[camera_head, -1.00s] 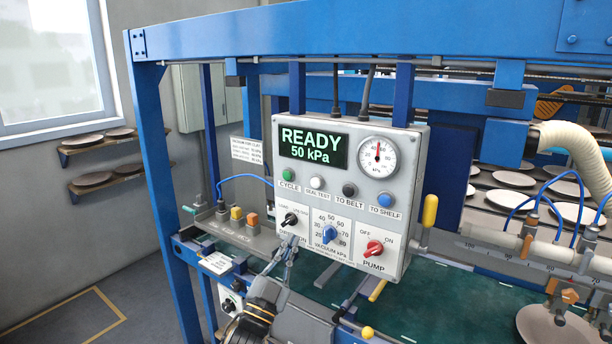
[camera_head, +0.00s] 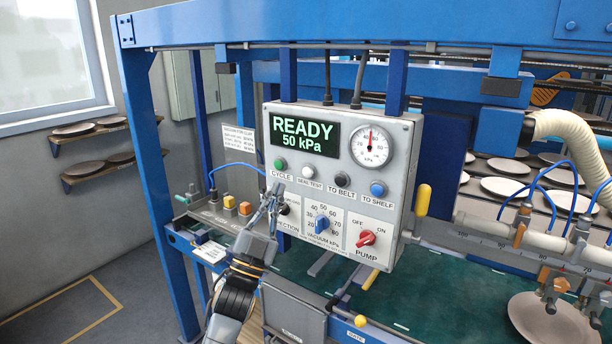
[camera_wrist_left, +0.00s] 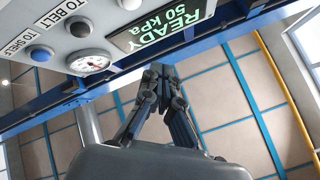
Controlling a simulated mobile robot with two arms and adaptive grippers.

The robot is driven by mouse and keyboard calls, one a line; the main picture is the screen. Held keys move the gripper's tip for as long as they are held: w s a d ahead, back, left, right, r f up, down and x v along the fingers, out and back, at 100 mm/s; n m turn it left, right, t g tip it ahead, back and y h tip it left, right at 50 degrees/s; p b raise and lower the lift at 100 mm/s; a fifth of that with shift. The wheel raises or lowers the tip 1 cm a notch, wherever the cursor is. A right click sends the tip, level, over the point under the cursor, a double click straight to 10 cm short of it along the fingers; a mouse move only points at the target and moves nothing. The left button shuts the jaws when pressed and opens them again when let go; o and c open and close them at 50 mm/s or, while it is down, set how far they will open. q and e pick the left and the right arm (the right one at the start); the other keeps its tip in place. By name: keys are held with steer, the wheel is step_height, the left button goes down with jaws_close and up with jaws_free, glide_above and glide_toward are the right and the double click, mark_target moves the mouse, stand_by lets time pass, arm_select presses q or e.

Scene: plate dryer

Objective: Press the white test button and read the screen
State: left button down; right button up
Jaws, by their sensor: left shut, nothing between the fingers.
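The white button (camera_head: 307,172), labelled SEAL TEST, is on the grey control panel (camera_head: 395,205), below the screen. The screen (camera_head: 304,134) reads "READY 50 kPa" in green; it shows tilted in the left wrist view (camera_wrist_left: 165,22). In the head view my left gripper (camera_head: 275,188) is shut and empty, its tips pointing up near the CYCLE label, left of and a little below the white button. In the left wrist view its fingertips (camera_wrist_left: 160,72) are together, and the white button (camera_wrist_left: 129,4) is at the top edge. My right gripper is not in view.
A green button (camera_head: 280,164) sits left of the white one; a black (camera_head: 340,179) and a blue button (camera_head: 377,189) sit right. Below are a blue knob (camera_head: 322,223) and a red pump switch (camera_head: 366,238). A gauge (camera_head: 371,146) is beside the screen.

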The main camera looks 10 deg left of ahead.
mark_target(299, 182)
arm_select(q)
steer(key=shift+w+d+b, duration=0.4)
steer(key=shift+w+b, duration=0.25)
steer(key=shift+w, duration=0.5)
steer(key=shift+w+d+b, duration=0.45)
steer(key=shift+w+b, duration=0.15)
steer(key=shift+w, duration=0.6)
steer(key=shift+w+d+b, duration=0.4)
steer(key=shift+w+b, duration=0.25)
steer(key=shift+w, duration=0.5)
steer(key=shift+w+d+b, duration=0.15)
steer(key=shift+w+b, duration=0.2)
steer(key=shift+w, duration=0.05)
